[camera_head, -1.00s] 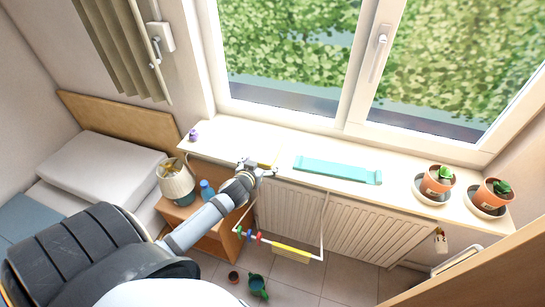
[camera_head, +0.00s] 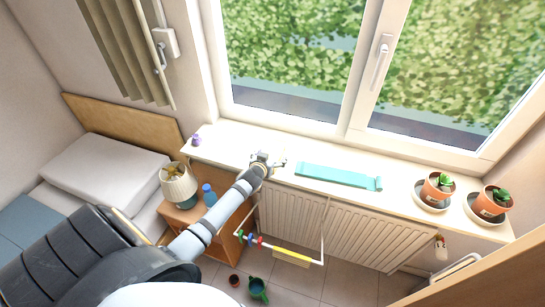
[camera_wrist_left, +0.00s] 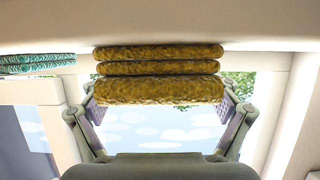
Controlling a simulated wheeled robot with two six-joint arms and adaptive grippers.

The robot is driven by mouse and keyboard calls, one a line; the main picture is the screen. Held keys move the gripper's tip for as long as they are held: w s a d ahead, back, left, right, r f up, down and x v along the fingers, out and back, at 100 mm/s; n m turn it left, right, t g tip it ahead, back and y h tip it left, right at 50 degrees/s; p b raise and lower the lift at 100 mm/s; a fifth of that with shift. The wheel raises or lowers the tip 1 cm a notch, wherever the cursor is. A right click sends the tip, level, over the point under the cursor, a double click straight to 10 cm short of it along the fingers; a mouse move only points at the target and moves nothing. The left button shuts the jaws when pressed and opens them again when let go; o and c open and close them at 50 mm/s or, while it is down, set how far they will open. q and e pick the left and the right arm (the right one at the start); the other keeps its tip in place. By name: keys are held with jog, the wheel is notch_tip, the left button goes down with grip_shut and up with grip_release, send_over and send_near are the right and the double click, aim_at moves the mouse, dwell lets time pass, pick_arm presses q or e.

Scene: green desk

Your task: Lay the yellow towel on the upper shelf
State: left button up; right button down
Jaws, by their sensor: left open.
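The yellow towel (camera_wrist_left: 158,75) shows in the left wrist view as a folded stack of mustard-yellow layers against a pale surface. In the head view my left gripper (camera_head: 268,160) is over the pale window ledge (camera_head: 400,187), left of a flat teal cloth (camera_head: 338,177). The gripper largely hides the towel there. I cannot tell which surface the task calls the upper shelf. My right gripper is in neither view.
A purple item (camera_head: 196,140) stands at the ledge's left end; potted plants (camera_head: 437,188) stand at its right.

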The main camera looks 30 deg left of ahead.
pick_arm(q)
jog(key=shift+w+a+f, duration=0.1)
jog(key=shift+w+f, duration=0.25)
jog(key=shift+w, duration=0.3)
jog(key=shift+s+r, duration=0.1)
jog(key=shift+s, duration=0.05)
jog(key=shift+c, duration=1)
jog(key=c, duration=1.2)
jog(key=shift+r, duration=0.45)
jog(key=s+r, duration=0.1)
jog(key=r, duration=0.1)
jog(key=s+r, duration=0.2)
jog(key=r, duration=0.1)
jog(key=s+r+b, duration=0.1)
jog(key=r, duration=0.2)
jog(key=shift+s+d, duration=0.4)
jog(key=p+v, duration=0.1)
jog(key=v, duration=0.9)
jog(key=shift+a+r+p, duration=0.15)
jog(key=shift+a+p, duration=0.05)
jog(key=shift+p, duration=0.1)
